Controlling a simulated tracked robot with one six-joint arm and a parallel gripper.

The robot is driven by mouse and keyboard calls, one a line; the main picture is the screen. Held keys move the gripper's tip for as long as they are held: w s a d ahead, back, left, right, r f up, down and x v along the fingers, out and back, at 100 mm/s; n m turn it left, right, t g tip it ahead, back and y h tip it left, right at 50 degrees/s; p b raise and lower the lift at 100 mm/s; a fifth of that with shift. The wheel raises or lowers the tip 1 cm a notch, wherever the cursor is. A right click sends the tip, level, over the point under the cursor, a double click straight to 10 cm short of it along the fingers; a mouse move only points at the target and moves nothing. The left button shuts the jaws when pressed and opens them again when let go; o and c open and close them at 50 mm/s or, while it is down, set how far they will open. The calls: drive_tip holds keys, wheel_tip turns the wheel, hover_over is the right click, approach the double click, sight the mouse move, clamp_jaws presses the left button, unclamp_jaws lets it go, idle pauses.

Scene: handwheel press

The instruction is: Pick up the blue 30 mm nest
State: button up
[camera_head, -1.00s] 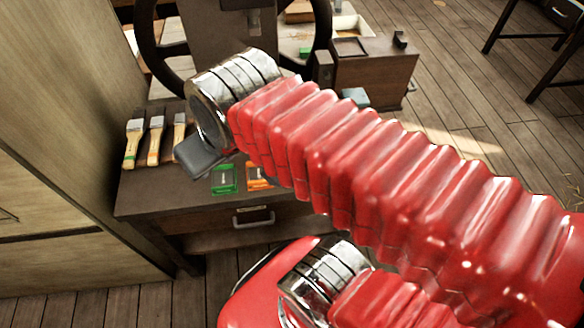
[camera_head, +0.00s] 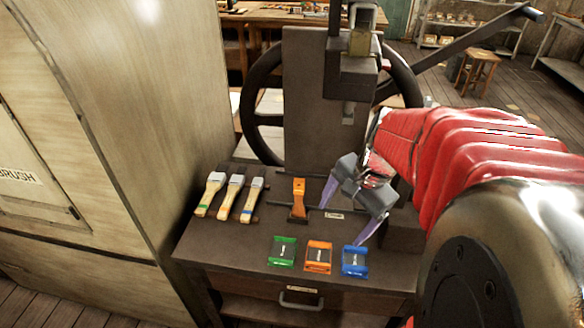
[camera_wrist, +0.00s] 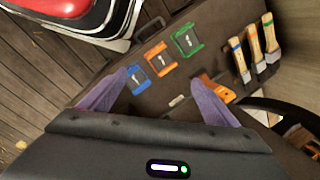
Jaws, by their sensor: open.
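The blue nest (camera_head: 355,261) lies flat near the front right of the dark bench top, at the right end of a row of nests. It also shows in the wrist view (camera_wrist: 138,80), just beyond one fingertip. My gripper (camera_head: 342,220) is open and empty above the bench, its two purple fingers spread wide. In the head view one fingertip is close above the blue nest; I cannot tell whether it touches. An orange nest (camera_head: 318,257) and a green nest (camera_head: 282,252) lie to the left of the blue one.
Several brushes (camera_head: 229,195) lie at the left of the bench. The press frame (camera_head: 311,100) and handwheel (camera_head: 262,82) rise behind. A wooden cabinet (camera_head: 130,120) stands on the left.

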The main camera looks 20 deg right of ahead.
drive_tip(key=s+d+f+m+y, duration=0.2)
drive_tip(key=d+f+m, duration=0.5)
drive_tip(key=d, duration=0.5)
drive_tip(key=s+m, duration=0.1)
drive_tip(key=m, duration=0.1)
drive_tip(key=shift+m, duration=0.4)
drive_tip(key=shift+a+f, duration=0.1)
drive_tip(key=shift+f, duration=0.05)
approach(354, 260)
drive_tip(key=shift+x, duration=0.85)
drive_tip(key=shift+w, duration=0.15)
drive_tip(key=shift+s+x, duration=0.2)
drive_tip(key=shift+x, duration=2.35)
drive_tip(key=shift+c, duration=0.5)
